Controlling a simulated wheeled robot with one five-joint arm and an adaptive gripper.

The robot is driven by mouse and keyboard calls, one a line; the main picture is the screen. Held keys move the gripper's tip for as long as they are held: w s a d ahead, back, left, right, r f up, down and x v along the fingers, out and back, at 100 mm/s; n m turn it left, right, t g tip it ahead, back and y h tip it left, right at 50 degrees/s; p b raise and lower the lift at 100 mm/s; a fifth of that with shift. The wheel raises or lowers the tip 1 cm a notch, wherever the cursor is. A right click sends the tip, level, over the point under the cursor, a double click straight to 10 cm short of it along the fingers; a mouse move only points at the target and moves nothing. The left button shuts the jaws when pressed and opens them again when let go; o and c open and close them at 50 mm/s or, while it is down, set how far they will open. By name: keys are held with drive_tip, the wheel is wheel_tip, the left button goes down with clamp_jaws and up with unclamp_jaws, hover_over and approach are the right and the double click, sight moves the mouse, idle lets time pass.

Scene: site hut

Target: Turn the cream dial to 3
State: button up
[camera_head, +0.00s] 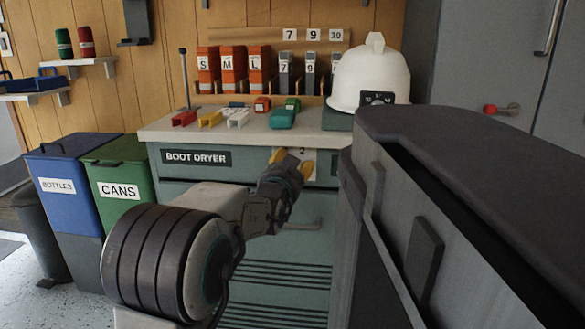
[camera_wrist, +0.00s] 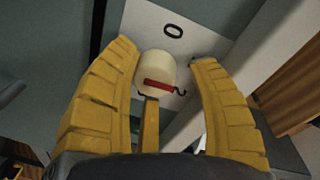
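The cream dial (camera_wrist: 152,70) shows in the wrist view as a rounded knob with a red bar across its near side. It sits on a white plate (camera_wrist: 140,18) with a black "0" above the knob and another mark, partly hidden, at its lower right. My gripper (camera_wrist: 163,55) is open, its two yellow fingers on either side of the dial. The left finger is close to the knob; I cannot tell if it touches. A gap shows at the right finger. In the head view my gripper (camera_head: 292,161) is at the front of the boot dryer (camera_head: 175,180), largely covering the dial.
A white helmet (camera_head: 370,75) and several coloured small items stand on the dryer's top. A blue bottles bin (camera_head: 62,200) and a green cans bin (camera_head: 120,170) stand to the left. A large dark grey body (camera_head: 450,210) fills the right foreground.

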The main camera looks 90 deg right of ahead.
drive_tip(key=shift+o, duration=0.6)
drive_tip(key=shift+f, duration=0.15)
drive_tip(key=shift+a, duration=0.15)
drive_tip(key=v, duration=1.1)
drive_tip(key=shift+a, duration=0.35)
drive_tip(key=shift+w, duration=0.15)
drive_tip(key=shift+c, duration=0.3)
